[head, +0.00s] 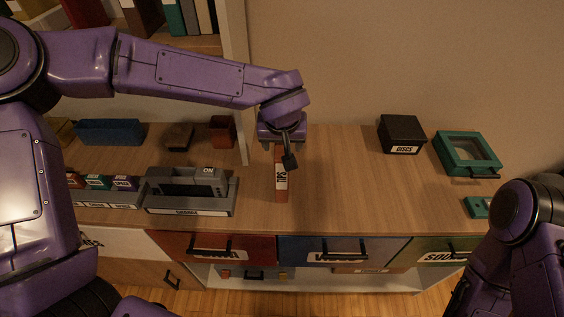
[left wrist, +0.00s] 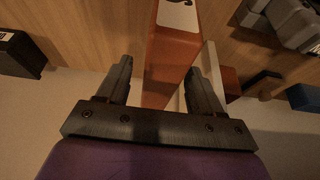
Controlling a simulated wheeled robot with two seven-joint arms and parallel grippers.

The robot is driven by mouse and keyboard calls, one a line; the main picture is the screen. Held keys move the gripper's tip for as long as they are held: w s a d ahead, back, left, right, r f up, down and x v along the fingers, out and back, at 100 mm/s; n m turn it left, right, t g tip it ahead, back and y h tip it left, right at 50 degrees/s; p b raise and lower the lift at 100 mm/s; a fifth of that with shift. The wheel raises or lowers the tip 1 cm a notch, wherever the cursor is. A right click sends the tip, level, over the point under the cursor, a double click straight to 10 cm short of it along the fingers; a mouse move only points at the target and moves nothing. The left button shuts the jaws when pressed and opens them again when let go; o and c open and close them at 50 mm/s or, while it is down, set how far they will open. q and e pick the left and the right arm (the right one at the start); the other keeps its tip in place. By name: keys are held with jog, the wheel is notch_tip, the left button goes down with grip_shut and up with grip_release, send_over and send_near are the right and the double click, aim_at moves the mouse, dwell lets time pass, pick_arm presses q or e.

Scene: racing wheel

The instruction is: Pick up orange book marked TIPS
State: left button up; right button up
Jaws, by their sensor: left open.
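The orange book marked TIPS (head: 281,192) stands on the wooden cabinet top near the middle, its narrow spine with a white label facing up toward me. My left gripper (head: 281,148) is above the back end of the book and hides part of it. In the left wrist view the book (left wrist: 169,60) passes between the two open fingers of my left gripper (left wrist: 160,85). Gaps show on both sides, and the fingers are not closed on it. The fingers of my right gripper are outside the head view; only my right arm shows at the lower right.
A grey console (head: 190,190) stands left of the book. A black DISCS box (head: 402,134) and a teal glass-topped case (head: 468,153) stand at the back right. A small teal item (head: 478,207) lies near the right arm. The top right of the book is clear.

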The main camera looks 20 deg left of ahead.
pick_arm(q)
jog(key=shift+f, duration=0.1)
dwell(0.4)
grip_shut()
